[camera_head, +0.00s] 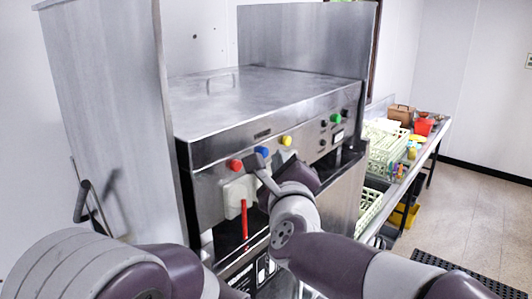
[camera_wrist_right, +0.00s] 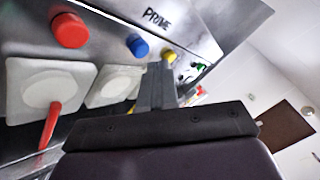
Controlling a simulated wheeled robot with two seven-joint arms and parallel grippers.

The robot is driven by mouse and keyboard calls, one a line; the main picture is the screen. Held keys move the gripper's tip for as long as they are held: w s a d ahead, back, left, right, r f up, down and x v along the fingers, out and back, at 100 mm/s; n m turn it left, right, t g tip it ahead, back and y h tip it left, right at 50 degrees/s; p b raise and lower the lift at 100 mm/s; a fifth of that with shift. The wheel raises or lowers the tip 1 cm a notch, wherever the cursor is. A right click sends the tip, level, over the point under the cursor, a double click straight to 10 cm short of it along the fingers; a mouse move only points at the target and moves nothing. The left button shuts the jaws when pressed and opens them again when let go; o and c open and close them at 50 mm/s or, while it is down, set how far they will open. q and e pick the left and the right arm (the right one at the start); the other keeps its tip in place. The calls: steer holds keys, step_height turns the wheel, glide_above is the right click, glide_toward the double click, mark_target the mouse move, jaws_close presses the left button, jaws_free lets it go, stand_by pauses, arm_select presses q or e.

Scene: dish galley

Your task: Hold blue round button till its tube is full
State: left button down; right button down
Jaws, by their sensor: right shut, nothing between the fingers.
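The blue round button (camera_head: 261,151) sits on the steel machine's front panel, between a red button (camera_head: 235,165) and a yellow button (camera_head: 286,141). My right gripper (camera_head: 259,168) is shut and empty, its tips just below the blue button. In the right wrist view the blue button (camera_wrist_right: 137,45) is up and left of the shut fingers (camera_wrist_right: 157,76), and the yellow button (camera_wrist_right: 169,56) is just beyond them. I cannot tell whether the tips touch the panel. The blue button's tube is not clearly visible. A red tube (camera_head: 244,220) hangs under the red button. My left gripper is out of view.
White plates (camera_wrist_right: 42,87) are on the panel under the buttons. Black and green knobs (camera_head: 337,118) are farther right. A steel side panel (camera_head: 105,90) stands at left.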

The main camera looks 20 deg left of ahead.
steer(key=shift+a, duration=0.15)
stand_by(0.6)
steer(key=shift+w+a, duration=0.15)
steer(key=shift+a, duration=0.15)
steer(key=shift+w+a, duration=0.15)
steer(key=shift+a, duration=0.25)
stand_by(0.8)
steer(key=shift+d, duration=0.1)
stand_by(1.9)
steer(key=shift+s+d+b, duration=0.3)
steer(key=shift+d+b, duration=0.4)
steer(key=shift+b, duration=0.05)
